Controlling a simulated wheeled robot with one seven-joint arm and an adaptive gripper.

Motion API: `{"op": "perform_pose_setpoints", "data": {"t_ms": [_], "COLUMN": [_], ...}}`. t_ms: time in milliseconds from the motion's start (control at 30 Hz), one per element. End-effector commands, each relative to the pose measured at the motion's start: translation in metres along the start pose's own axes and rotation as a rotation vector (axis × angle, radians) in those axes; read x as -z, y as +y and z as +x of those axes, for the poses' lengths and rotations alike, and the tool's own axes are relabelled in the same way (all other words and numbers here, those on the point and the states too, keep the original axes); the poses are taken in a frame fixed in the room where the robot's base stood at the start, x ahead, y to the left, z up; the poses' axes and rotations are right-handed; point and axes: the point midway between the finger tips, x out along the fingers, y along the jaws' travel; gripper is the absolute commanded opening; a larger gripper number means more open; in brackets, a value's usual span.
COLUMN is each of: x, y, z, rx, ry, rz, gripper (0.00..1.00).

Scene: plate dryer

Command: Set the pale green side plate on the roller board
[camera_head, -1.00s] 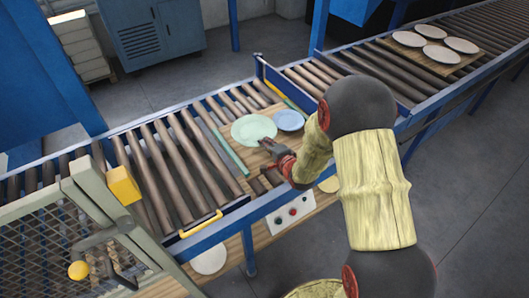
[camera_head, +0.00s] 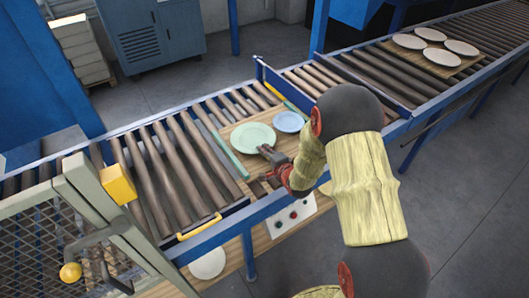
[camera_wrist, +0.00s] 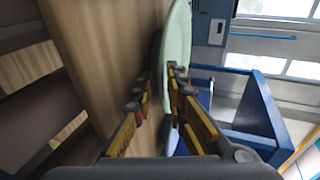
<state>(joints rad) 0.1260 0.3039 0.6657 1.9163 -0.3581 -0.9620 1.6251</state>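The pale green side plate (camera_head: 252,138) is over the wooden roller board (camera_head: 283,142), left of a smaller blue plate (camera_head: 289,122). My gripper (camera_head: 268,152) is at the plate's near right rim. In the wrist view the pale green plate (camera_wrist: 176,38) shows nearly edge-on, and its rim passes between the two fingers of my gripper (camera_wrist: 160,78). The board (camera_wrist: 105,45) fills the left of the wrist view. I cannot tell whether the plate touches the board.
The board lies on a roller conveyor with a blue frame. Several white plates (camera_head: 441,56) sit on another board farther along at upper right. A yellow handle (camera_head: 200,226), a control panel with buttons (camera_head: 293,215) and a mesh guard (camera_head: 65,225) are on the near side.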

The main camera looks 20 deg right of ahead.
Motion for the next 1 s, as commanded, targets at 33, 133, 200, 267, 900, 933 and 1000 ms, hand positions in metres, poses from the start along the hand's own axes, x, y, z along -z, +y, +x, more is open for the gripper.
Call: {"op": "perform_pose_setpoints", "data": {"t_ms": [33, 133, 200, 267, 900, 933, 1000], "x": [0.000, 0.000, 0.000, 0.000, 0.001, 0.001, 0.001], "y": [0.000, 0.000, 0.000, -0.002, -0.004, -0.004, -0.003], "z": [0.000, 0.000, 0.000, -0.001, -0.105, -0.109, -0.115], "rx": [0.000, 0.000, 0.000, 0.000, 0.001, 0.000, 0.000], "ry": [0.000, 0.000, 0.000, 0.000, 0.001, 0.001, 0.000], "rz": [0.000, 0.000, 0.000, 0.000, 0.000, 0.000, 0.000], "gripper": [0.14, 0.14, 0.14, 0.14, 0.14, 0.14, 0.14]}}
